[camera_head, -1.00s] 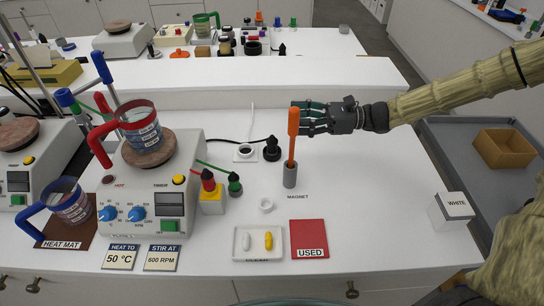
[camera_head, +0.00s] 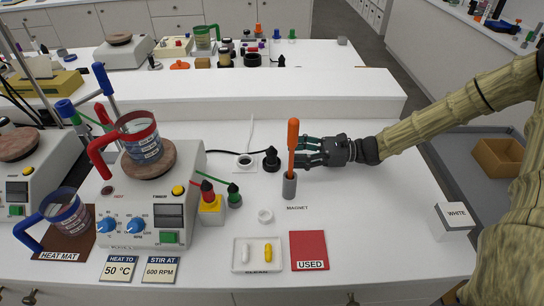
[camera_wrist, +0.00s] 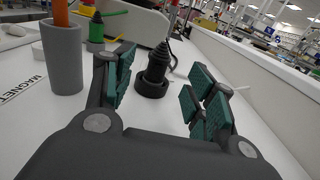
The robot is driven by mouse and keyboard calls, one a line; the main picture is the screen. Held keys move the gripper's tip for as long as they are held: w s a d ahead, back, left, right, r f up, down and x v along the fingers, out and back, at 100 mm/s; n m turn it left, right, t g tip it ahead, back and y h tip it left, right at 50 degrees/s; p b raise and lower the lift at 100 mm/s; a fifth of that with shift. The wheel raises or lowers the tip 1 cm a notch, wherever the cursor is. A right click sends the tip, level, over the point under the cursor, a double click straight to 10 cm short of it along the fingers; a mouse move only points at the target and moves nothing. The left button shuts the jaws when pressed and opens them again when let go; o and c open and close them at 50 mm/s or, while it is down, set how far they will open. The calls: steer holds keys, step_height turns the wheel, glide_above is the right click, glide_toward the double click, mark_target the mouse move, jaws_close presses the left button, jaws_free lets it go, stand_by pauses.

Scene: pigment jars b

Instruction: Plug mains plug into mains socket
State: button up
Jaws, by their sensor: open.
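The black mains plug (camera_head: 271,160) stands upright on the white bench, just right of the mains socket (camera_head: 245,161), a white plate with a dark round recess. A black cable runs left behind the socket. My gripper (camera_head: 301,151) is open and empty to the right of the plug, its fingers pointing left towards it. In the wrist view the plug (camera_wrist: 155,70) shows ahead, between the two teal-padded fingers (camera_wrist: 160,88) and beyond their tips. It looks apart from both fingers. The plug's pins are hidden.
An orange rod stands in a grey holder (camera_head: 289,187) close in front of my fingertips; the holder is left of the fingers in the wrist view (camera_wrist: 62,62). Red and green plugs stand left, beside a hot plate with a beaker.

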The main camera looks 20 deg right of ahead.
mark_target(272, 153)
steer(key=shift+f+p+x, duration=0.1)
steer(key=shift+p+x, duration=0.35)
steer(key=shift+x, duration=1.45)
steer(key=shift+f+p+x, duration=0.15)
steer(key=shift+p+x, duration=0.3)
steer(key=shift+x, duration=1.45)
steer(key=c, duration=1.1)
